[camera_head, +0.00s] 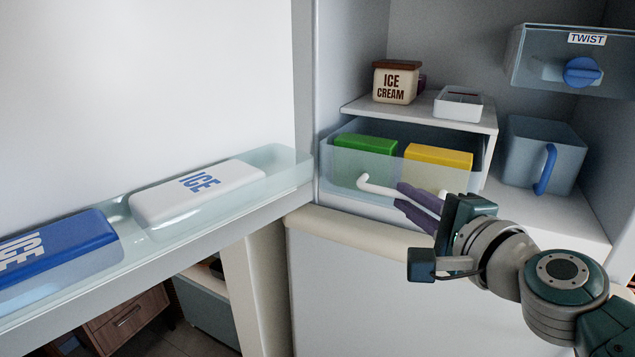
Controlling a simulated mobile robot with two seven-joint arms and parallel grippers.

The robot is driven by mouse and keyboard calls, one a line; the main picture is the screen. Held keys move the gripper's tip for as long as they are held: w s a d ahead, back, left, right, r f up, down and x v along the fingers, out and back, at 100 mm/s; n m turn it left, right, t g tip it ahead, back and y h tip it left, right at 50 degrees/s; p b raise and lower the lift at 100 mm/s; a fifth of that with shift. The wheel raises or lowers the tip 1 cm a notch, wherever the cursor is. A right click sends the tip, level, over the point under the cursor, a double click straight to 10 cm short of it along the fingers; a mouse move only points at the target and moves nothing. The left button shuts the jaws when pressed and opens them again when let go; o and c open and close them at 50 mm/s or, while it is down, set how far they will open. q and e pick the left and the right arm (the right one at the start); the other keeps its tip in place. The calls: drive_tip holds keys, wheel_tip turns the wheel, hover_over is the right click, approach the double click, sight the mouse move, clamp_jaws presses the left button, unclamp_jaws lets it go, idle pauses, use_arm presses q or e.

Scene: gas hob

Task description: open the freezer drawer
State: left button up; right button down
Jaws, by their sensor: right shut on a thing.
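The freezer drawer (340,174) is a translucent bin under a white shelf inside the open freezer. It has a white bar handle (378,187) across its front. A green box (364,151) and a yellow box (437,158) lie inside it. Its front stands near the compartment's front edge; how far it is out I cannot tell. My right gripper (419,203) reaches in from the right, and its dark fingers are shut on the handle, covering the handle's middle. My left gripper is not in view.
The open door at left has a shelf with a white ice pack (197,190) and a blue ice pack (56,243). An ice cream tub (395,82) and a small white tray (458,104) stand above the drawer. A blue-handled bin (541,155) and a twist-knob box (570,58) are at right.

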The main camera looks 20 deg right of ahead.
drive_tip(key=c, duration=0.9)
unclamp_jaws()
drive_tip(key=shift+s, duration=0.3)
drive_tip(key=s, duration=0.3)
drive_tip(key=s+r, duration=0.1)
drive_tip(key=s, duration=0.5)
drive_tip(key=shift+s+a+r, duration=0.1)
drive_tip(key=shift+a+r, duration=0.15)
drive_tip(key=shift+a, duration=0.1)
